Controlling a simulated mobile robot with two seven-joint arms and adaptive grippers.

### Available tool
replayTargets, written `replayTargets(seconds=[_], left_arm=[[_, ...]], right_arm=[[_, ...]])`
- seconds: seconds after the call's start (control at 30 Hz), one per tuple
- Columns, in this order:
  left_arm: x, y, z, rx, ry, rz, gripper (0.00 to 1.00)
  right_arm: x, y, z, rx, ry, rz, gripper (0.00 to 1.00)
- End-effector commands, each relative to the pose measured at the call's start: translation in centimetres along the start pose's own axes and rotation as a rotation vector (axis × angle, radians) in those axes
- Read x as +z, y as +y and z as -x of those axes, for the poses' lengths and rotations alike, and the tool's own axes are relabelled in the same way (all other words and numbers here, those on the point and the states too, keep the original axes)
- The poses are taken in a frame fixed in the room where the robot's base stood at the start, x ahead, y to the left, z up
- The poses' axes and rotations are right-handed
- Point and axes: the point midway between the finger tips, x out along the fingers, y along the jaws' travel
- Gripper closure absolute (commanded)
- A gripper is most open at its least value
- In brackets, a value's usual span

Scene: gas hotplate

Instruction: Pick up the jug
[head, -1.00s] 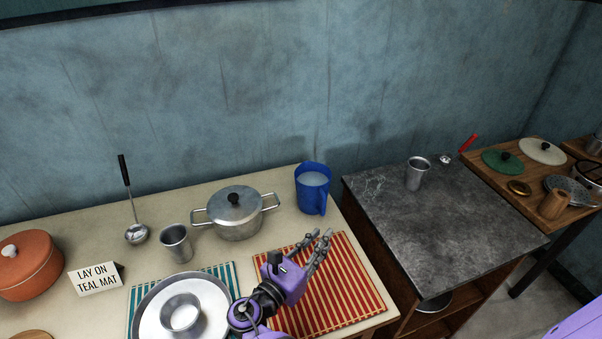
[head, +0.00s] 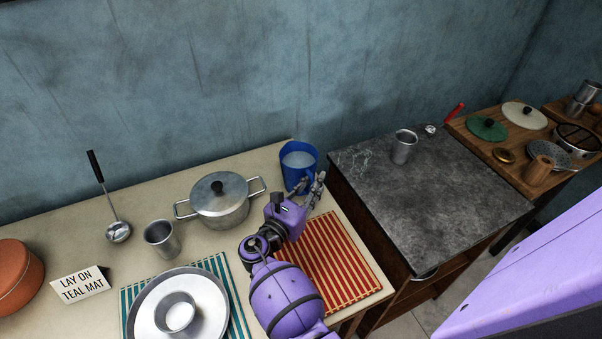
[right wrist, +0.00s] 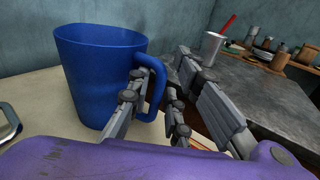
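The blue jug (head: 297,160), with pale liquid inside, stands upright at the back right corner of the beige counter. My right gripper (head: 313,183) is at its front right side, partly covering it. In the right wrist view the jug (right wrist: 98,75) fills the left side, with its handle (right wrist: 159,88) pointing right. There my right gripper (right wrist: 162,66) has its fingers spread, and the handle shows between them in the picture. I cannot tell whether a finger touches the handle. The jug still rests on the counter. My left gripper is not in view.
A lidded steel pot (head: 220,205) stands left of the jug, with a steel cup (head: 160,240) beyond it. A red striped mat (head: 335,265) lies below my right arm. A gap separates the counter from a dark stone-topped cabinet (head: 425,205) carrying a metal cup (head: 403,147).

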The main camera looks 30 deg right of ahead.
Motion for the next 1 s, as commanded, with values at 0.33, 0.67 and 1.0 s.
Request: replayTargets(seconds=[0.33, 0.67, 1.0], left_arm=[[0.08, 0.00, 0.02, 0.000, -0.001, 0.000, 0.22], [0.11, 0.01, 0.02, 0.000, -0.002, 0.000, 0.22], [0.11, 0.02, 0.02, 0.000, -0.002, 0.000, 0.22]], right_arm=[[-0.20, -0.08, -0.35, 0.000, 0.002, 0.001, 0.95], [-0.19, -0.08, -0.33, 0.000, 0.002, 0.001, 1.00], [0.07, 0.02, -0.37, 0.001, -0.002, -0.002, 1.00]])
